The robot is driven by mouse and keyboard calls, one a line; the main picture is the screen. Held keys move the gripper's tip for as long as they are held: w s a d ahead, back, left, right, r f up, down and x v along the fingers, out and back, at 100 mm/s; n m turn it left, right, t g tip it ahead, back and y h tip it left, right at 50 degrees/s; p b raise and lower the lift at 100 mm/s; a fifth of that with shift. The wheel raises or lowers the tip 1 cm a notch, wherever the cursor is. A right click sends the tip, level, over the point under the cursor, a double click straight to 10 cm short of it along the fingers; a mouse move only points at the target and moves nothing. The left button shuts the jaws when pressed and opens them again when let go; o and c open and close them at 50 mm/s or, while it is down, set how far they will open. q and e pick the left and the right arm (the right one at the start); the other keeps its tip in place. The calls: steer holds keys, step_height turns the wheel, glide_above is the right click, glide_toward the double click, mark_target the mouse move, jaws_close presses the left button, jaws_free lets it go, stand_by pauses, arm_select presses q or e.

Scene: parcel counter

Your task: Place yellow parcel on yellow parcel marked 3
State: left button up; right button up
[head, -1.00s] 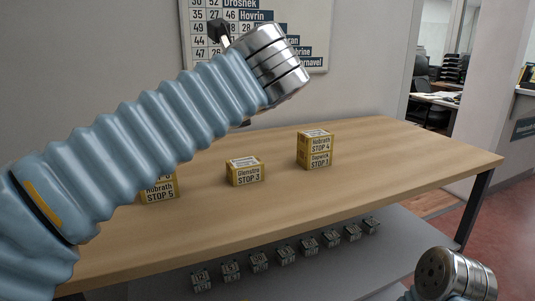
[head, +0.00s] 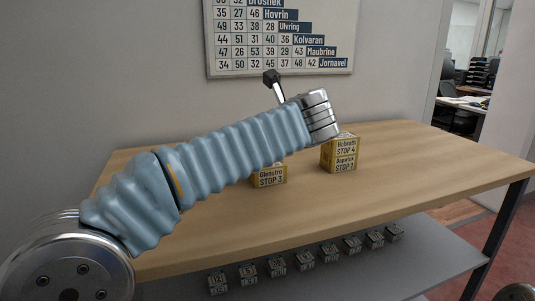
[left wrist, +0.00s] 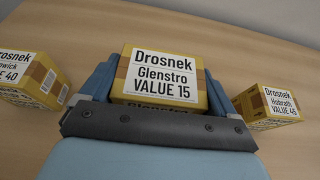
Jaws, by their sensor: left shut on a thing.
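In the left wrist view my left gripper (left wrist: 157,85) is shut on a yellow parcel (left wrist: 163,75) labelled Drosnek, Glenstro, VALUE 15. A blue finger shows on each side of it. In the head view my left arm hides the fingers and the held parcel. The yellow parcel marked STOP 3 (head: 270,178), Glenstro, sits on the table below my left forearm, its top hidden. I cannot tell whether it is apart from the held parcel. My right gripper is not in view.
A STOP 4 parcel (head: 345,146) stands on a STOP 1 parcel (head: 340,163) to the right. The wrist view shows a VALUE 40 parcel (left wrist: 35,80) and a Hobrath parcel (left wrist: 268,105). The table (head: 430,165) is clear at right. Several small blocks (head: 304,260) lie on the lower shelf.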

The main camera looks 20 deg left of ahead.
arm_select(q)
steer(key=f, duration=0.1)
steer(key=w+f, duration=0.1)
steer(key=f, duration=0.1)
steer(key=f+b, duration=0.1)
steer(key=shift+w+a+f, duration=0.25)
steer(key=shift+w+f, duration=0.1)
steer(key=shift+w, duration=0.05)
steer(key=shift+f, duration=0.2)
steer(key=shift+f, duration=0.15)
steer(key=o, duration=0.9)
steer(key=shift+c, duration=0.2)
steer(key=shift+s+d+r, duration=0.1)
steer(key=shift+r, duration=0.1)
steer(key=v, duration=1.1)
steer(key=shift+s+d, duration=0.2)
steer(key=shift+s, duration=0.1)
